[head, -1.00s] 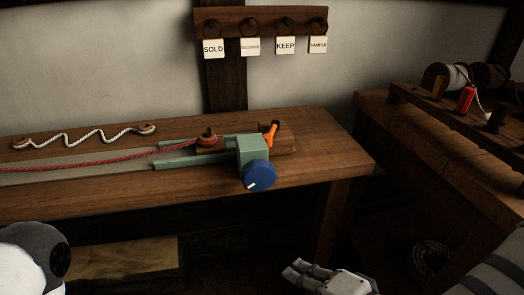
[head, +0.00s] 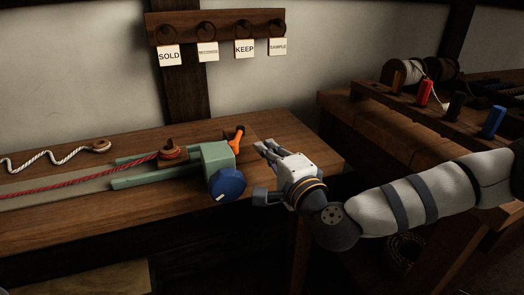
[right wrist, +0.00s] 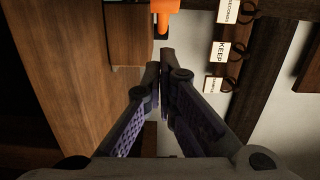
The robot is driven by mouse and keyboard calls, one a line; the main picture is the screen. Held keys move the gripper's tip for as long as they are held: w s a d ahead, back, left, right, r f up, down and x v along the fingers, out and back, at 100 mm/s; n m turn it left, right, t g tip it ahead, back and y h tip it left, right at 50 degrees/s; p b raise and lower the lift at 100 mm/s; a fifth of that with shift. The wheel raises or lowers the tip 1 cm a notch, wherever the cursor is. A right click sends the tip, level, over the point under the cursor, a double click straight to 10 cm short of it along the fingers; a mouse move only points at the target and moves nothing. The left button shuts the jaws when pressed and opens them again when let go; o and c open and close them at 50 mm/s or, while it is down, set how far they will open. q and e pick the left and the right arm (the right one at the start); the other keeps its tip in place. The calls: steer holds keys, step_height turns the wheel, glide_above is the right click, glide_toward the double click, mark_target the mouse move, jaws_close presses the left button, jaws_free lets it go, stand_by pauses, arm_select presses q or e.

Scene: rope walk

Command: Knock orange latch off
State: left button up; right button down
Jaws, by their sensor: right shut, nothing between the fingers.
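The orange latch (head: 237,137) stands tilted up behind the green block (head: 216,160) with the blue knob (head: 227,183) on the bench. It also shows at the top of the right wrist view (right wrist: 165,14), just beyond my fingertips. My right gripper (head: 262,146) is above the bench's right part, to the right of the latch and apart from it. Its fingers are together with nothing between them, pointing toward the latch; it also shows in the right wrist view (right wrist: 159,72). My left gripper is out of view.
A red rope (head: 90,177) runs left from a wooden hook piece (head: 172,155). A white rope (head: 50,158) lies behind it. A peg board (head: 215,27) with labels hangs on the wall. A second bench (head: 350,118) at right holds spools and coloured pegs.

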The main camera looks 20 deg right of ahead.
steer(key=shift+a, duration=0.6)
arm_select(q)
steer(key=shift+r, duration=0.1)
arm_select(e)
steer(key=shift+a, duration=0.1)
steer(key=shift+a+r+p, duration=0.2)
steer(key=shift+a+p, duration=0.25)
steer(key=shift+a, duration=0.35)
steer(key=shift+a+f, duration=0.15)
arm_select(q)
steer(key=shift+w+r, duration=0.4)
arm_select(e)
steer(key=shift+f, duration=0.1)
